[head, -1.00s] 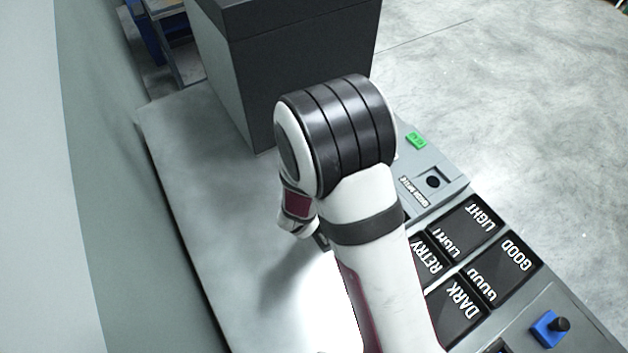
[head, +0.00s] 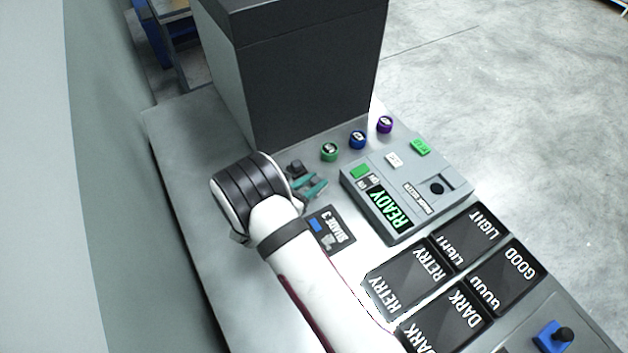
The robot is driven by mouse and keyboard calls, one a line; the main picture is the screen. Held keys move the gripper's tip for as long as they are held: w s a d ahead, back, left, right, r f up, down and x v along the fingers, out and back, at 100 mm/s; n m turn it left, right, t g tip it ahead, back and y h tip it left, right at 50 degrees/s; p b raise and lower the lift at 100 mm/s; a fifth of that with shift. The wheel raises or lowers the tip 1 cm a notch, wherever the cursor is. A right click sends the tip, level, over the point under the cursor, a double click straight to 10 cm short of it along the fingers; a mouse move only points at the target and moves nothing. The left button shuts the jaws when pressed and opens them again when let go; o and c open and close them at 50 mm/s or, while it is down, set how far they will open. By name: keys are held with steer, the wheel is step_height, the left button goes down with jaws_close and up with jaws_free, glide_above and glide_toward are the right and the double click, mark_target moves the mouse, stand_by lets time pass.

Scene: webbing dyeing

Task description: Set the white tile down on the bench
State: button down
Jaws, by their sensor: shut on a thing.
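My gripper's jaws are hidden beneath my wrist in the head view, over the left-middle part of the bench (head: 190,150). I cannot see the white tile as a separate thing, nor what is between the jaws. My wrist is beside a dark card marked SHADE 3 (head: 338,222) and some small teal pieces (head: 316,188) with a dark block (head: 295,168). Whether the teal pieces touch my arm is unclear.
A grey meter (head: 428,208) with a READY display is right of my arm. Green (head: 329,152), blue (head: 358,139) and purple (head: 384,124) round pieces stand before a tall dark box (head: 300,80). Dark labelled pads (head: 405,278) are at lower right. The left bench strip is clear.

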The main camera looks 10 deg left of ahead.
steer(key=c, duration=0.7)
jaws_free()
steer(key=shift+o, duration=0.2)
